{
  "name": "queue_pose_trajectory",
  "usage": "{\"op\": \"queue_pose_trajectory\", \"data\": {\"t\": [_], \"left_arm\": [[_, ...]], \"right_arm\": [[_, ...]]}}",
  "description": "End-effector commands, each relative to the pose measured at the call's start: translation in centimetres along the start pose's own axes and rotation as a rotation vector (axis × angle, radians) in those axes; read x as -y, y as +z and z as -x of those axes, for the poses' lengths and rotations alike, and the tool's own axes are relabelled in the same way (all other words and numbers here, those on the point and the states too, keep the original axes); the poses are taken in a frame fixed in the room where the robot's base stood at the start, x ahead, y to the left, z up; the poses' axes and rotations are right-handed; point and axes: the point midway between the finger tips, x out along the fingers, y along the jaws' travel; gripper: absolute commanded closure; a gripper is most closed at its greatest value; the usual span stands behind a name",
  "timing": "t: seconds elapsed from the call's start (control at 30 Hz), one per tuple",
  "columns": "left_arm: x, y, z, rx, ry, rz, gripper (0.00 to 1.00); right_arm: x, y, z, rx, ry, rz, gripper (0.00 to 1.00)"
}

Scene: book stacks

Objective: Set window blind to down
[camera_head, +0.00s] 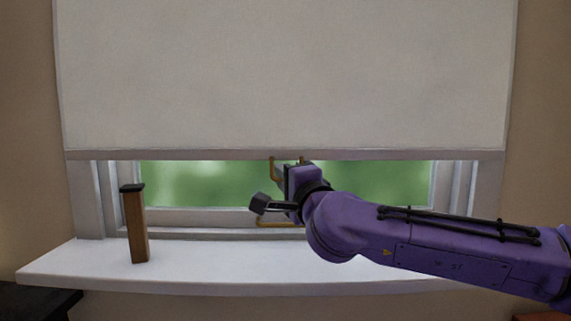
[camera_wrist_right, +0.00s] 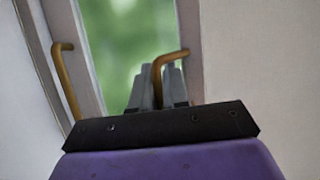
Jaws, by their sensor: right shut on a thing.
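The window blind (camera_head: 280,75) is a pale fabric sheet that covers most of the window. Its bottom bar (camera_head: 400,154) hangs above the sill, with a strip of green glass below it. A brass handle (camera_head: 271,167) hangs from the middle of the bar; in the right wrist view a brass bar (camera_wrist_right: 169,57) runs at the fingertips. My right gripper (camera_head: 280,173) reaches in from the right, just under the bottom bar, and is shut on the handle. Its grey fingers also show in the right wrist view (camera_wrist_right: 158,88). The purple wrist hides part of the handle. My left gripper is not in view.
A wooden block with a dark top (camera_head: 134,224) stands upright on the left of the white sill (camera_head: 200,270). A second brass piece (camera_head: 278,224) shows low on the window frame, behind my wrist. A dark surface (camera_head: 35,302) lies at lower left.

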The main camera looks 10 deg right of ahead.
Motion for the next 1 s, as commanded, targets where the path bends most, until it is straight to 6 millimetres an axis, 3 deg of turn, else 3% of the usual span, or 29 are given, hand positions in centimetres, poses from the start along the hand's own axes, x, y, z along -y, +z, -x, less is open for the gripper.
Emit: {"op": "queue_pose_trajectory", "data": {"t": [0.03,0.1,0.3,0.83,0.87,1.0], "left_arm": [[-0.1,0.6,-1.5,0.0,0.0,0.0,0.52],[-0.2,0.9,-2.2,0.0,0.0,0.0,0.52],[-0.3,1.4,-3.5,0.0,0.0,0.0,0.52],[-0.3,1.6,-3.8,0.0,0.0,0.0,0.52],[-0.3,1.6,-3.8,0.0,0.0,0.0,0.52],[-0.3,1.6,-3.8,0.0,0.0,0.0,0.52]], "right_arm": [[-1.9,0.1,0.3,0.0,0.001,0.002,1.0],[-3.1,0.2,0.5,0.0,0.0,0.0,1.0],[-5.2,0.3,0.8,-0.003,0.0,0.0,1.0],[-5.8,0.3,0.9,-0.004,0.0,0.0,1.0],[-5.7,0.3,0.9,-0.004,0.0,0.0,0.8],[-5.7,0.4,0.9,-0.003,-0.001,0.0,0.8]]}}
